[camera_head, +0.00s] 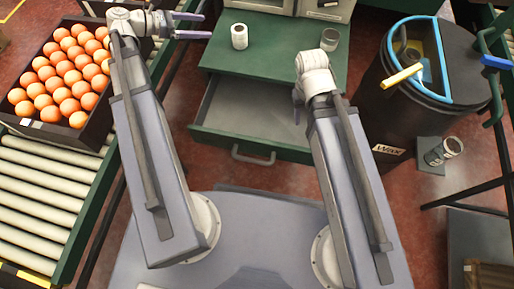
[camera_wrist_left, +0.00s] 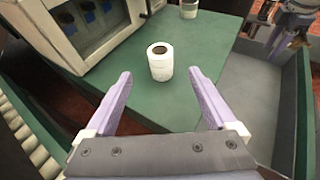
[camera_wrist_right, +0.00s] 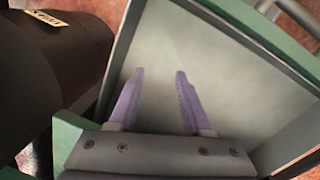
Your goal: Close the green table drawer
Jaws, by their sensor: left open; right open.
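The green table (camera_head: 275,50) has its drawer (camera_head: 225,143) pulled out toward me. The drawer's grey inside looks empty, and a metal handle (camera_head: 253,156) is on its front. My right gripper (camera_head: 298,106) points down at the drawer's right part, partly hidden by its own arm. In the right wrist view its open, empty fingers (camera_wrist_right: 159,75) show against the drawer's grey inside (camera_wrist_right: 225,55). My left gripper (camera_head: 198,25) is open and empty beyond the table's left edge. In the left wrist view its fingers (camera_wrist_left: 163,80) point toward the tabletop (camera_wrist_left: 215,45), with the open drawer (camera_wrist_left: 250,85) at right.
A crate of oranges (camera_head: 103,125) sits on the roller conveyor (camera_head: 45,185) at left. A black bin (camera_head: 400,110) marked "Wax" stands right of the drawer. Red floor shows in front of the drawer.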

